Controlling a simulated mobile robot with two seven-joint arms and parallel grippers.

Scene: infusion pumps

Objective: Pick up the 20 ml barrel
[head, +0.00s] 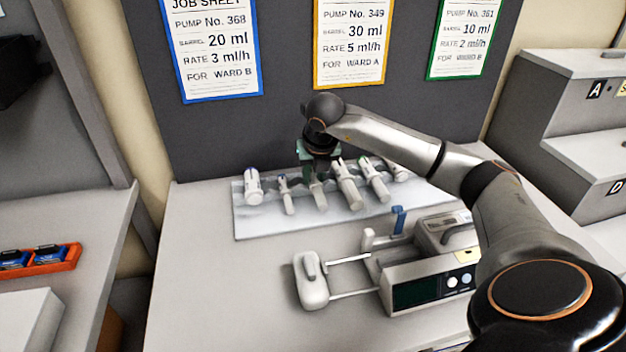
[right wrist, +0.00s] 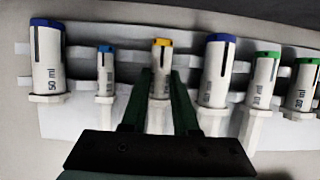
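Several white syringe barrels lie in a row on a pale rack. In the right wrist view they are a large blue-capped barrel (right wrist: 47,60), a small blue-capped one (right wrist: 105,72), a yellow-capped one (right wrist: 161,58), another large blue-capped one (right wrist: 215,72) and two green-capped ones (right wrist: 264,80) (right wrist: 302,85). Their printed labels are upside down and blurred; I cannot surely tell which is 20 ml. My right gripper (head: 318,172) is over the row, its fingers (right wrist: 161,95) open on either side of the yellow-capped barrel, with narrow gaps. My left gripper is out of view.
A pump (head: 430,290) with a sliding arm stands in front of the rack (head: 250,228). Job sheets hang behind; the blue-edged one (head: 211,50) reads 20 ml. Grey shelves (head: 580,130) stand at right. An orange tray (head: 40,262) is at left. Table left of the pump is clear.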

